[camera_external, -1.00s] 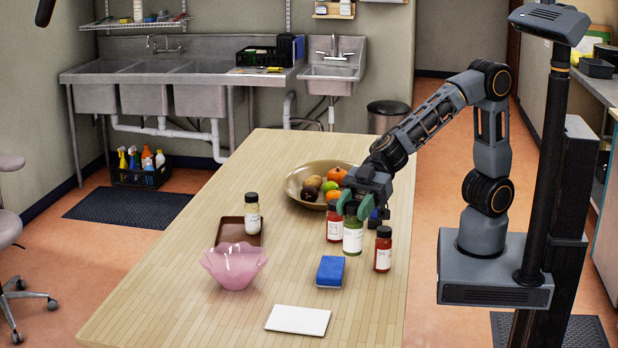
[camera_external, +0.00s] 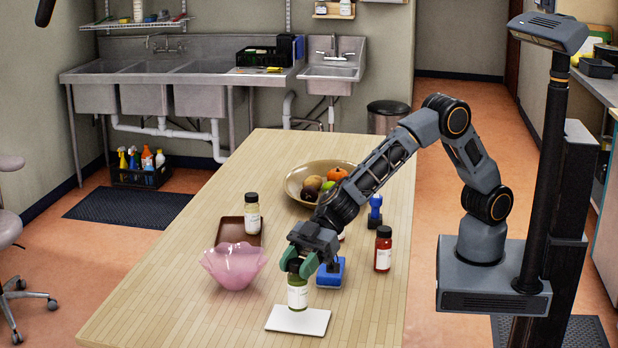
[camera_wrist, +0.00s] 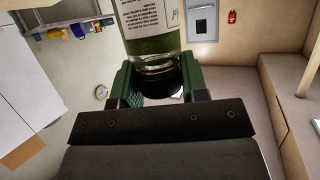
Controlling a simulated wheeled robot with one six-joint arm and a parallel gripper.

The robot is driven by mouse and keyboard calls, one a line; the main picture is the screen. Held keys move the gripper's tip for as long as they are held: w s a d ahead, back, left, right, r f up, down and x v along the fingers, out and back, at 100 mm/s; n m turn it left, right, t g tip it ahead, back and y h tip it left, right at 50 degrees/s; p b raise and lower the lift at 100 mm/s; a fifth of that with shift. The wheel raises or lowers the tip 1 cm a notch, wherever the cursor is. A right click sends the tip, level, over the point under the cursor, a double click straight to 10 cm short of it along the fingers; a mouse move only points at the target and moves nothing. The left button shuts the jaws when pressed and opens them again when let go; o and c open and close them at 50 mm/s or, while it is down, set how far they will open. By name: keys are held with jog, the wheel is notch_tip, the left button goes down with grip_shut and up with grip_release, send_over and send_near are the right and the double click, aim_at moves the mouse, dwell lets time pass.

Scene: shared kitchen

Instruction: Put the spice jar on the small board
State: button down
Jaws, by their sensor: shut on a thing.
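A spice jar with green contents and a white label (camera_external: 298,297) is held upright by my gripper (camera_external: 299,270). My gripper is shut on the jar's upper part. The small white board (camera_external: 283,324) lies flat at the near end of the table. The jar's base appears over the back part of the board; I cannot tell whether it touches. In the wrist view, the jar (camera_wrist: 150,40) shows with its dark cap end between the green fingers of my gripper (camera_wrist: 158,88).
A pink bowl (camera_external: 233,268) stands to the left. A red jar (camera_external: 383,254) stands to the right. A pale jar (camera_external: 252,220), brown tray (camera_external: 228,232) and fruit bowl (camera_external: 293,187) are farther back.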

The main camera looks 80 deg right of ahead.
aim_at(298, 277)
jog(key=shift+f, duration=1.4)
jog(key=shift+f+b, duration=0.1)
jog(key=shift+b, duration=0.2)
jog(key=shift+f, duration=0.1)
jog(key=c, duration=0.6)
grip_release()
jog(key=shift+c, duration=0.2)
jog(key=shift+r, duration=0.3)
jog(key=v, duration=1.2)
jog(key=shift+p, duration=0.3)
